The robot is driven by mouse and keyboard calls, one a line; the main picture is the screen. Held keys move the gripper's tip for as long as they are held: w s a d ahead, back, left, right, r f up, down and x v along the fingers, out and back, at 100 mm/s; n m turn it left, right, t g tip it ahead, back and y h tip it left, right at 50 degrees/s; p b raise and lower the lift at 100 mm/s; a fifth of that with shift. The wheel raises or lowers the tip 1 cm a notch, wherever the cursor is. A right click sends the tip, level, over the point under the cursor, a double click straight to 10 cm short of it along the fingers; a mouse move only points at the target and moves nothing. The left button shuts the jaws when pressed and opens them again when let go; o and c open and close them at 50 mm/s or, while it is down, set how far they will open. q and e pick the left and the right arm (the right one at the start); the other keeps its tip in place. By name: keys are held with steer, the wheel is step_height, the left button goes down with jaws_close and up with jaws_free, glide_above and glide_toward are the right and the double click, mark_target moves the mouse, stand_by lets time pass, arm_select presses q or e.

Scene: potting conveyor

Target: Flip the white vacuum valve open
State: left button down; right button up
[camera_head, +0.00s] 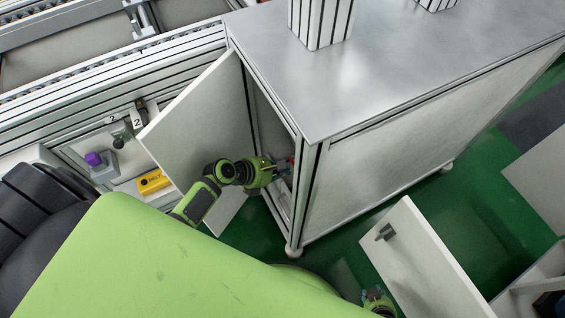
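My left gripper (285,164) reaches through the open door of the grey-white cabinet (375,150) into its dark interior. Its fingers are small and partly hidden by the cabinet's edge, so I cannot tell whether they are open or shut. A small red part (291,159) shows right at the fingertips. I cannot make out a white vacuum valve; the inside of the cabinet is mostly hidden. My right gripper (378,302) is low at the bottom edge, beside a white panel, its fingers too unclear to judge.
The open cabinet door (193,125) stands to the left of my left gripper. A white panel with a dark handle (385,232) is at lower right. A purple knob (94,159) and yellow box (153,182) sit at left. Green floor (470,195) is clear between cabinet and panel.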

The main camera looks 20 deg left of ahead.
arm_select(q)
steer(key=b+x, duration=0.3)
steer(key=x, duration=0.4)
steer(key=shift+r+p, duration=1.1)
steer(key=shift+r, duration=0.85)
arm_select(e)
steer(key=shift+s+a+f+g, duration=0.1)
steer(key=shift+a+g, duration=0.1)
steer(key=shift+g, duration=0.2)
